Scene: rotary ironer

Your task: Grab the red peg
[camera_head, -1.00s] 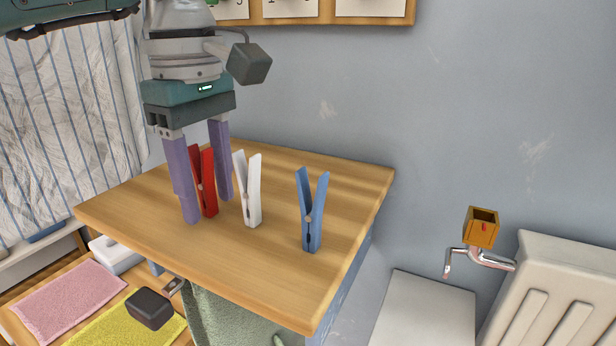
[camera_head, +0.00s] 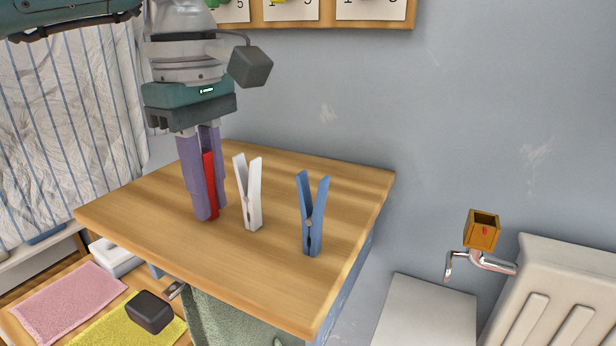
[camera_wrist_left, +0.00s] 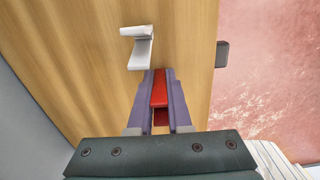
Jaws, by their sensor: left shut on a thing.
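The red peg (camera_head: 211,187) is a clothes peg standing upright on the wooden table top (camera_head: 285,270). My left gripper (camera_head: 206,212) points down with its purple fingers shut on the red peg, one finger on each side. The near finger hides part of the peg in the head view. In the left wrist view the red peg (camera_wrist_left: 159,95) lies between the two fingertips (camera_wrist_left: 160,85). My right gripper is not in view.
A white peg (camera_head: 250,190) stands close to the right of my left gripper, and a blue peg (camera_head: 311,215) stands farther right. A grey wall rises behind the table. A radiator (camera_head: 560,290) and a crank handle (camera_head: 480,263) are at the right.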

